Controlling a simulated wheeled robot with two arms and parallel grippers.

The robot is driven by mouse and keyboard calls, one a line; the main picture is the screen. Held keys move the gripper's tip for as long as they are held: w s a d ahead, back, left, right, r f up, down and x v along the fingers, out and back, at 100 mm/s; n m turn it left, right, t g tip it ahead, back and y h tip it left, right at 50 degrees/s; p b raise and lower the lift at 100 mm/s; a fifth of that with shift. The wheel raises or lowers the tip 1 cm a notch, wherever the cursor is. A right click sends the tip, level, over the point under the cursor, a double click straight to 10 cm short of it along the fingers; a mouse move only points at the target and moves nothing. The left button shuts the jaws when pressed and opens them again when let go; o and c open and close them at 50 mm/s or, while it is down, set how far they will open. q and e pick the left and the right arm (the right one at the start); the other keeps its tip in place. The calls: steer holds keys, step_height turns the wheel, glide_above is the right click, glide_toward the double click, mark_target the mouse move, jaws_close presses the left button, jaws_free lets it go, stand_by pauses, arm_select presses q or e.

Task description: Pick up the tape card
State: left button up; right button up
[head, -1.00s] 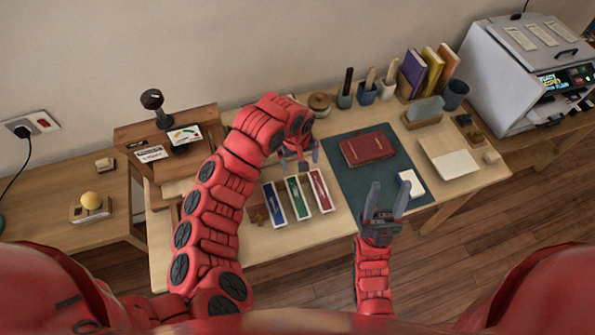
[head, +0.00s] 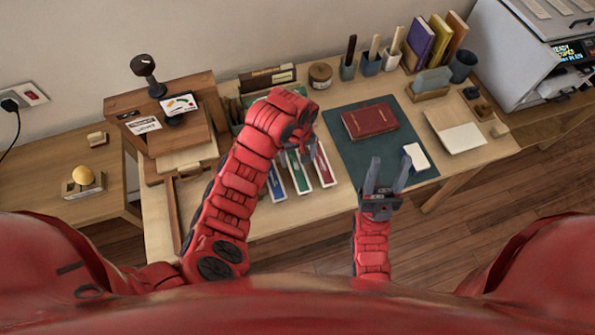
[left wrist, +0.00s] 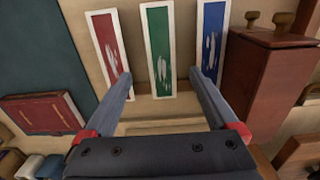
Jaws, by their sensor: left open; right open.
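Three narrow white-edged cards or trays lie side by side: blue (head: 277,184), green (head: 299,176) and red (head: 323,166). In the left wrist view the red (left wrist: 108,45), green (left wrist: 160,50) and blue (left wrist: 211,40) ones show white marks. I cannot tell which, if any, is the tape card. Small printed cards (head: 180,104) stand on the wooden stand at left. My left gripper (left wrist: 161,76) is open and empty above the coloured row, its fingertips either side of the green one; the arm partly hides it in the head view. My right gripper (head: 389,162) is open and empty near the desk's front edge.
A red book (head: 370,121) and a white card-like block (head: 417,157) lie on the dark green mat (head: 345,155). A brown wooden box (left wrist: 260,75) stands beside the blue piece. Cups, upright books and a grey machine (head: 535,45) line the back right.

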mark_target(298, 164)
arm_select(q)
steer(key=shift+s+f+p, duration=0.15)
steer(key=shift+f+p, duration=0.1)
steer(key=shift+p, duration=0.1)
step_height(298, 164, down, 3)
steer(key=shift+s+f+p, duration=0.1)
steer(key=shift+p, duration=0.7)
steer(key=shift+f, duration=0.65)
steer(key=c, duration=1.4)
steer(key=shift+r, duration=0.1)
